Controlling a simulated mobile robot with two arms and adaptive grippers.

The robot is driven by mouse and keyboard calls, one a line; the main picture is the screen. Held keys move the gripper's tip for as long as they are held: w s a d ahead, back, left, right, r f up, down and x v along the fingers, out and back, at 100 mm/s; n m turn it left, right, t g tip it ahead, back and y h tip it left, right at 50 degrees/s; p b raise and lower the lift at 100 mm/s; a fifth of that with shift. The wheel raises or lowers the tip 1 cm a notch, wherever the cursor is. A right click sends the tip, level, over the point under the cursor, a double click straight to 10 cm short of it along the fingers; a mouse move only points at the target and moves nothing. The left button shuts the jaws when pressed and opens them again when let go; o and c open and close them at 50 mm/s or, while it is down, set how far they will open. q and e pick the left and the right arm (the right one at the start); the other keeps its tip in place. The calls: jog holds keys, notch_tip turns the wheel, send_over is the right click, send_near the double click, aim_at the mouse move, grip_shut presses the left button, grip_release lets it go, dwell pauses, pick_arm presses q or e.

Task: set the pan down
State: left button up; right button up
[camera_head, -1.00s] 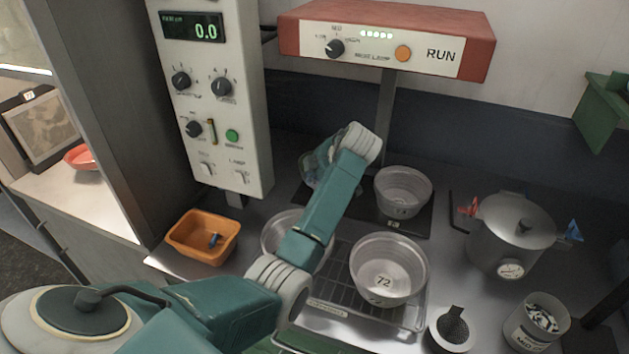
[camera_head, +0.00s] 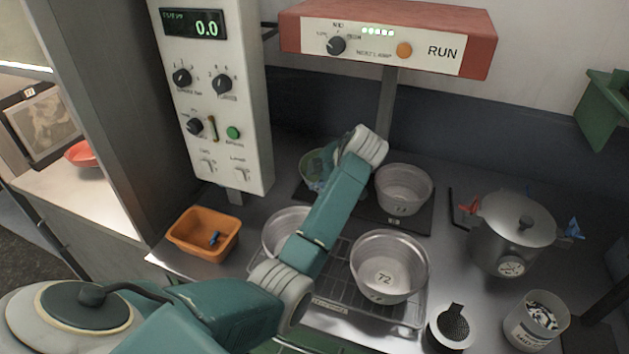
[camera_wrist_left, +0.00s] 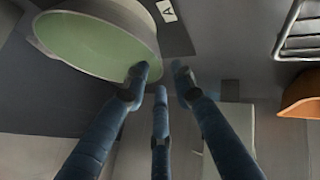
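The green-lined pan (camera_head: 312,163) is at the back of the counter, at the left end of the dark pad (camera_head: 420,222), partly hidden behind my left arm. In the left wrist view the pan (camera_wrist_left: 95,42) appears to rest on the dark surface beside a label "A". In the head view the fingers are mostly hidden by the arm. My right gripper is not in view.
A metal pan (camera_head: 403,188) stands on the pad's right. A pan marked 72 (camera_head: 388,275) and another pan (camera_head: 280,230) stand on the wire rack (camera_head: 335,300).

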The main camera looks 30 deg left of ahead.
pick_arm(q)
jog(key=b+v, duration=0.1)
jog(key=v, duration=0.8)
jog(key=shift+d+r+b, duration=0.2)
jog(key=shift+b, duration=0.1)
jog(key=shift+s, duration=0.1)
